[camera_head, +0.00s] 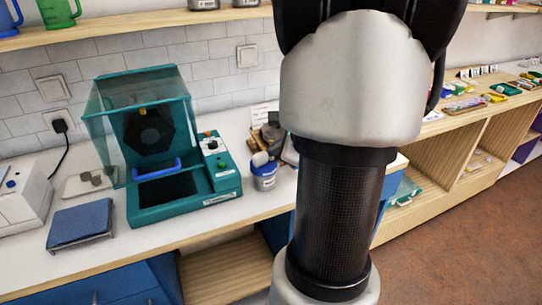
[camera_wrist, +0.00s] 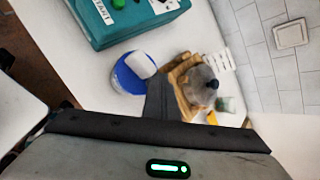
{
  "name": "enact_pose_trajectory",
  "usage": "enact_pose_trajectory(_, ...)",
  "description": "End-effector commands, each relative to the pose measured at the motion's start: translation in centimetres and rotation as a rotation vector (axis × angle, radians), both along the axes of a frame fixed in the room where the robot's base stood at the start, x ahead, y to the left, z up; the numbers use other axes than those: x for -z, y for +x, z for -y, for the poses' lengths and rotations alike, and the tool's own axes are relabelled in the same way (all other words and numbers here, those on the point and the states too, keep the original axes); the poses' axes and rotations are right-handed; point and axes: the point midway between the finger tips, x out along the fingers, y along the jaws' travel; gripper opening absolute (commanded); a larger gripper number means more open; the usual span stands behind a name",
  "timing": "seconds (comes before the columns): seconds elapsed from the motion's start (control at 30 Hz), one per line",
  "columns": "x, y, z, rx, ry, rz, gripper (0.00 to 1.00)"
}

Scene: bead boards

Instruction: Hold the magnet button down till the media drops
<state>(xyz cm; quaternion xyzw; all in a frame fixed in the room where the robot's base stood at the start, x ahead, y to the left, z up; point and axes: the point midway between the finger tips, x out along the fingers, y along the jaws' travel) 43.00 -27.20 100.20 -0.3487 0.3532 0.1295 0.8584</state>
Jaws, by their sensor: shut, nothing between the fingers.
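The teal machine (camera_head: 185,205) stands on the white counter in the head view, with its clear hood (camera_head: 130,92) raised. A blue handle (camera_head: 157,169) crosses its front above a dark opening. Its control panel (camera_head: 215,160) on the right carries small buttons and a knob; I cannot tell which is the magnet button. In the wrist view a corner of the machine (camera_wrist: 140,28) shows at the top, with a green button (camera_wrist: 118,3) at the edge. My gripper (camera_wrist: 160,84) is shut and empty, over the counter and apart from the machine. My arm hides it in the head view.
A blue-and-white tub (camera_head: 264,178) stands right of the machine, before a wooden stand with a grey rounded object (camera_wrist: 203,85). A blue flat-topped box (camera_head: 80,226) and a white device (camera_head: 22,200) are left. A shelf (camera_head: 130,26) runs above.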

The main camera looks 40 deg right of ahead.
Motion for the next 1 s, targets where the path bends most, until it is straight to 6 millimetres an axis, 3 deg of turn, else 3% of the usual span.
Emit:
enact_pose_trajectory(0.57,0.0,0.0,0.0,-0.001,0.001,-0.001,0.00)
enact_pose_trajectory(1.0,-1.8,0.0,0.0,0.000,0.000,0.000,0.00)
